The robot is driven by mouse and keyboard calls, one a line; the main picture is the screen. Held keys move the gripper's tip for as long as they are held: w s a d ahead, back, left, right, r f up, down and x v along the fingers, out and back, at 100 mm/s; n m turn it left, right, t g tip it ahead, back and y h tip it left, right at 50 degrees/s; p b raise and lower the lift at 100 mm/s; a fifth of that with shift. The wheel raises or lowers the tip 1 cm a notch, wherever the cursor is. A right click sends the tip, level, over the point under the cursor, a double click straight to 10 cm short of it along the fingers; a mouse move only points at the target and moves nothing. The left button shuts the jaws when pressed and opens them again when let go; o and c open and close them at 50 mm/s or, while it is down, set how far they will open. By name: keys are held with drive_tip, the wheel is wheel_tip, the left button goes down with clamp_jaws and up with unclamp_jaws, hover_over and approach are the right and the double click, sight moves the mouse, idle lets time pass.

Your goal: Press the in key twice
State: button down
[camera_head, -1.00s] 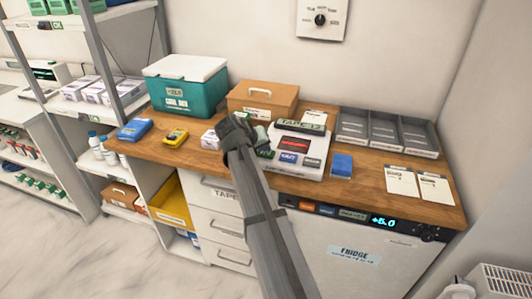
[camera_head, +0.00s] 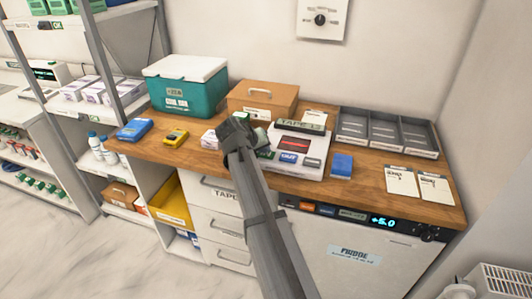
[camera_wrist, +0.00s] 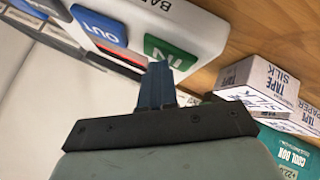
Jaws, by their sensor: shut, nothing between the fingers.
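A white device (camera_head: 313,160) with several keys sits on the wooden counter. In the wrist view its green IN key (camera_wrist: 171,50) is beside the blue OUT key (camera_wrist: 98,25). The OUT key also shows in the head view (camera_head: 288,157). My gripper (camera_wrist: 158,68) is shut and empty, its blue fingertips at the lower edge of the IN key and overlapping it in the picture. I cannot tell whether they touch it. In the head view my arm hides part of the device's left side and the fingertips are hard to make out.
Small tape boxes (camera_wrist: 262,85) stand close beside the device. A teal cool box (camera_head: 187,88) and a brown box (camera_head: 262,100) stand behind on the left. Grey trays (camera_head: 388,132) are at the back right. A blue box (camera_head: 341,166) lies right of the device.

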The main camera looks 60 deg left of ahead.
drive_tip(key=shift+r, duration=0.95)
drive_tip(key=shift+r, duration=0.15)
drive_tip(key=shift+r, duration=2.35)
idle(0.7)
wheel_tip(320, 180, up, 4)
drive_tip(key=shift+f, duration=0.1)
drive_tip(key=shift+f, duration=0.1)
idle(0.4)
hover_over(264, 155)
drive_tip(key=shift+a+f, duration=0.1)
drive_tip(key=shift+f, duration=4.2)
